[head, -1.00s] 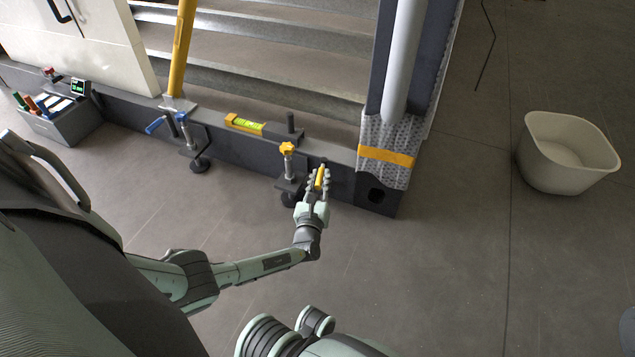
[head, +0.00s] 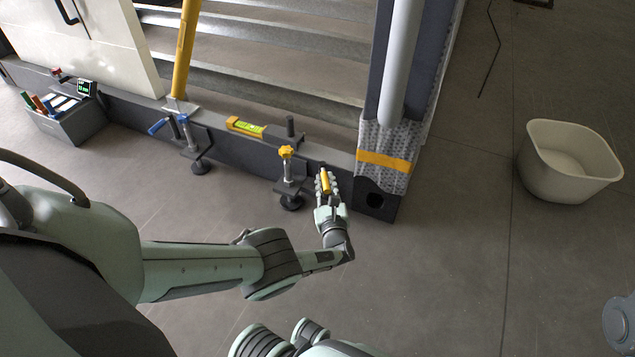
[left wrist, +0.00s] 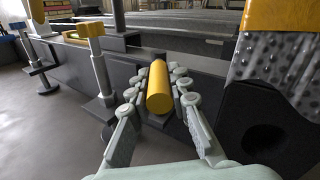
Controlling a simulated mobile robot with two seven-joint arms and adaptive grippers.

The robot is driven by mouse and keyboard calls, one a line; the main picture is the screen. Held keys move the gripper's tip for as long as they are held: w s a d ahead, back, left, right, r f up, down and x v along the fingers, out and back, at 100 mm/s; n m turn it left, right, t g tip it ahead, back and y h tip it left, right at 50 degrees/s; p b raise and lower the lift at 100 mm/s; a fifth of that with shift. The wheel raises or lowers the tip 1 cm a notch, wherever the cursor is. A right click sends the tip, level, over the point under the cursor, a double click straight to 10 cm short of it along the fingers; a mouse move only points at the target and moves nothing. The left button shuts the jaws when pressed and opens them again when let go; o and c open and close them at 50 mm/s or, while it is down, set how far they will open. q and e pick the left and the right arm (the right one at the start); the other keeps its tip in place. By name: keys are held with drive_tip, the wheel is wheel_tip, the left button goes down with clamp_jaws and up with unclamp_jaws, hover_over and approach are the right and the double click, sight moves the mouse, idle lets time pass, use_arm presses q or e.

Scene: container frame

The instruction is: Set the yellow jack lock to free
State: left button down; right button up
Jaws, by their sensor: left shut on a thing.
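The yellow jack lock (head: 325,183) is a short yellow bar at the right end of the dark frame beam, just left of the corner post. My left gripper (head: 326,187) is shut on it. In the left wrist view the yellow bar (left wrist: 159,88) lies between the jointed fingers (left wrist: 160,92), its round end facing the camera. The bar's far end and its mounting are mostly hidden. A jack with a yellow star knob (head: 286,152) stands just left of the gripper. My right gripper is not in view.
The corner post with its orange strap (head: 384,160) stands close on the right of my left gripper. A blue-handled jack (head: 181,127), a yellow level (head: 246,127) and a grey toolbox (head: 68,122) are farther left. A white tub (head: 567,163) stands on clear floor.

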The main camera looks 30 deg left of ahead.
use_arm(q)
drive_tip(key=shift+s+d, duration=0.2)
drive_tip(key=shift+s, duration=0.1)
drive_tip(key=c, duration=1.4)
unclamp_jaws()
drive_tip(key=shift+r, duration=0.2)
drive_tip(key=shift+a, duration=0.1)
drive_tip(key=shift+f, duration=0.1)
